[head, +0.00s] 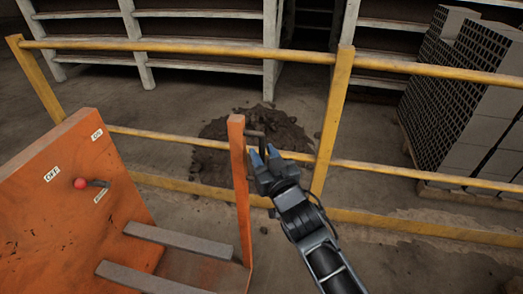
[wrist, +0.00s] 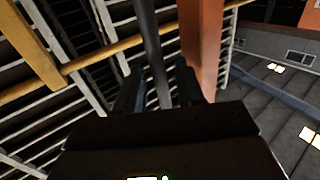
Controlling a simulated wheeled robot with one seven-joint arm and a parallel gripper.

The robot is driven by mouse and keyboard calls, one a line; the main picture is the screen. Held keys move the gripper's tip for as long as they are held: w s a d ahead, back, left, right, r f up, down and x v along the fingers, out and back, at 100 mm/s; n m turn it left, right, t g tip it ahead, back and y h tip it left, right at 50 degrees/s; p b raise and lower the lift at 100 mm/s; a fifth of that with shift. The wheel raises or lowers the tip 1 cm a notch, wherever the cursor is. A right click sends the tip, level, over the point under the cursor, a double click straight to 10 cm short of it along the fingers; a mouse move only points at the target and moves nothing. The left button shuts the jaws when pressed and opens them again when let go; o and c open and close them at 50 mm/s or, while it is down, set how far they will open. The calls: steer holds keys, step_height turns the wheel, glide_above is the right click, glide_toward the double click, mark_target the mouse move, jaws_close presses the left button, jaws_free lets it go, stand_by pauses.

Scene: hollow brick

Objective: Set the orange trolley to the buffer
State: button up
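An orange structure, which looks like the trolley, fills the lower left of the head view. It has a tilted orange panel (head: 70,205) with ON and OFF labels and a lever with a red knob (head: 80,183). Two grey rails (head: 180,240) lie beside it. An upright orange post (head: 240,190) stands at its right, with a dark handle bar (head: 254,133) at its top. My gripper (head: 264,155) is at that bar, just right of the post. In the wrist view, the bar (wrist: 152,45) runs between my parted fingers, with the orange post (wrist: 203,45) to the right. I cannot identify the buffer.
A yellow railing (head: 185,45) crosses behind the post, with a yellow upright (head: 333,120) right of my gripper. Beyond are a dirt pile (head: 215,160), pale shelving (head: 200,30) and stacked hollow bricks (head: 470,90) at right. Floor at lower right is clear.

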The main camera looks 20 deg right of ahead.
steer(key=shift+w, duration=0.75)
steer(key=shift+c, duration=0.4)
jaws_close()
